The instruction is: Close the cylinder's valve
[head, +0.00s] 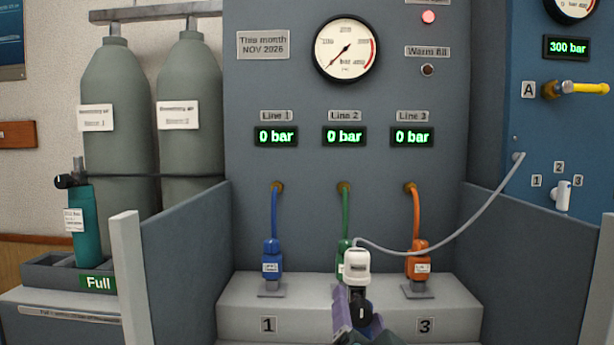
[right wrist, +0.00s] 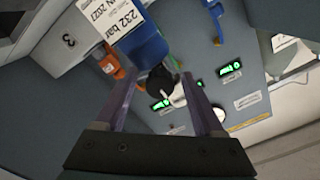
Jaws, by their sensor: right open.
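A cylinder (right wrist: 140,42) with a blue body and a white label reading 232 bar shows in the right wrist view; in the head view I cannot make out its body. Its black valve knob (right wrist: 158,82) shows between my right fingers, and in the head view a black knob (head: 361,303) sits just below a white connector (head: 356,262). My right gripper (head: 355,318) is at the knob, in front of station 2. In the right wrist view my right gripper (right wrist: 158,76) is open, one finger each side of the knob; contact cannot be told. My left gripper is out of view.
Blue (head: 270,258) and orange (head: 419,262) regulators stand either side. A grey hose (head: 460,226) runs from the white connector to the right panel. Grey side walls (head: 185,260) flank the bench. A teal cylinder (head: 85,232) stands in the rack marked Full. Line displays read 0 bar.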

